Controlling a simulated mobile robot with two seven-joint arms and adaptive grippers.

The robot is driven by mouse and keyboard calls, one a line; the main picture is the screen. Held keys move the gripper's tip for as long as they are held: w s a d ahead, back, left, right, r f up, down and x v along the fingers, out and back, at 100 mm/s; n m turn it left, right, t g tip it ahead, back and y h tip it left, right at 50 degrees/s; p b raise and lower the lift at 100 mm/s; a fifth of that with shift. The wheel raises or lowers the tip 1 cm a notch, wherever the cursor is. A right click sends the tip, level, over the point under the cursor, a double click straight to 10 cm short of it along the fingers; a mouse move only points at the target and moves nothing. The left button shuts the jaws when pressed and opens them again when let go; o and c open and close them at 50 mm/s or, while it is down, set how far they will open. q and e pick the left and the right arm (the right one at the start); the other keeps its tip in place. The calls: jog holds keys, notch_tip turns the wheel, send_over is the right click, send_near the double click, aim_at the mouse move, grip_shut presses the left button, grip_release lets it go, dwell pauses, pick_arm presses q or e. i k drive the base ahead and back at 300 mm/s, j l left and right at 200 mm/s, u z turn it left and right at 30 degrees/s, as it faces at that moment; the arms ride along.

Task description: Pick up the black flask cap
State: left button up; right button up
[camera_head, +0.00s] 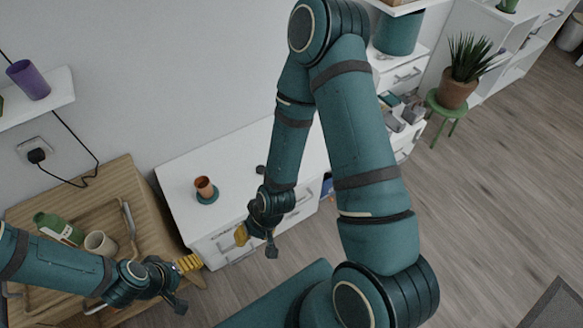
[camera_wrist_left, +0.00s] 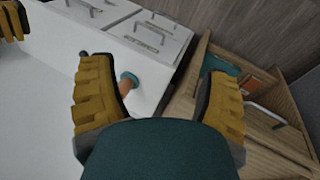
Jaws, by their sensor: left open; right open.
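I cannot make out a black flask cap in either view. A green bottle (camera_head: 58,228) with a white label lies on the wooden cabinet at the left, near a beige mug (camera_head: 101,243). My left gripper (camera_head: 187,282) is open and empty, in front of the cabinet's right side. Its two yellow-padded fingers stand wide apart in the left wrist view (camera_wrist_left: 160,70), with nothing held between them. My right gripper (camera_head: 257,245) is open in front of the white desk's drawers. I see nothing in it.
A wooden tray (camera_head: 128,216) is on the cabinet (camera_head: 152,198). A purple cup (camera_head: 29,79) sits on a wall shelf. A potted plant (camera_head: 459,92) stands at right.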

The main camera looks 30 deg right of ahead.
aim_at(260, 169)
jog(key=z, duration=0.75)
jog(key=u, duration=1.7)
jog(key=i+l+z, duration=0.4)
jog(key=l, duration=0.2)
